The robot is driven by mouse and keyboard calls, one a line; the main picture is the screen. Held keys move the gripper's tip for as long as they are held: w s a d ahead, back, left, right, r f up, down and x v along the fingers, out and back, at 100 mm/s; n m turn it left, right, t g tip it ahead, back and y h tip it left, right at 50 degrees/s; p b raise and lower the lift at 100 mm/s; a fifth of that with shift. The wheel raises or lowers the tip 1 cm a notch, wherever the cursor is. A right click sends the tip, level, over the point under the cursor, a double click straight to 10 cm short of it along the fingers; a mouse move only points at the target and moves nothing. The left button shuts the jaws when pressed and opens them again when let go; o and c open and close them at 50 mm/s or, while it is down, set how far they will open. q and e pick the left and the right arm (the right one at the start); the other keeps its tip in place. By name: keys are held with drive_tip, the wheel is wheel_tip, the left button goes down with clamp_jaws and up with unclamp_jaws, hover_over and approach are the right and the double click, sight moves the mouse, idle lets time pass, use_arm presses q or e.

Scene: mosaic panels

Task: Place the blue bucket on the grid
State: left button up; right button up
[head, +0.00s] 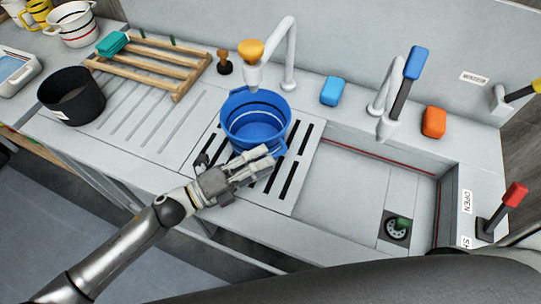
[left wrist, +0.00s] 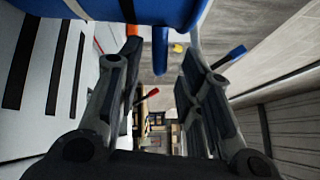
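The blue bucket (head: 256,136) stands upright on the grid (head: 284,193), a pale panel with black slots, at its back part. My left gripper (head: 268,158) is low at the near side of the bucket, above the slots. In the left wrist view the bucket's blue wall (left wrist: 160,12) fills the top edge. A narrow blue part of it hangs between my two left fingers (left wrist: 162,55), which stand apart with a gap on either side of it. My right gripper is not in view.
The sink basin (head: 348,190) lies right of the grid. A wooden rack (head: 150,62) and a black pot (head: 72,96) are at left. Blue (head: 334,91) and orange (head: 434,122) sponges lie behind.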

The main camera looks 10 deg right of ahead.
use_arm(q)
drive_tip(key=b+v, duration=0.2)
drive_tip(key=v, duration=0.6)
drive_tip(key=shift+f, duration=0.15)
drive_tip(key=shift+s+a, duration=0.1)
drive_tip(key=shift+a, duration=0.25)
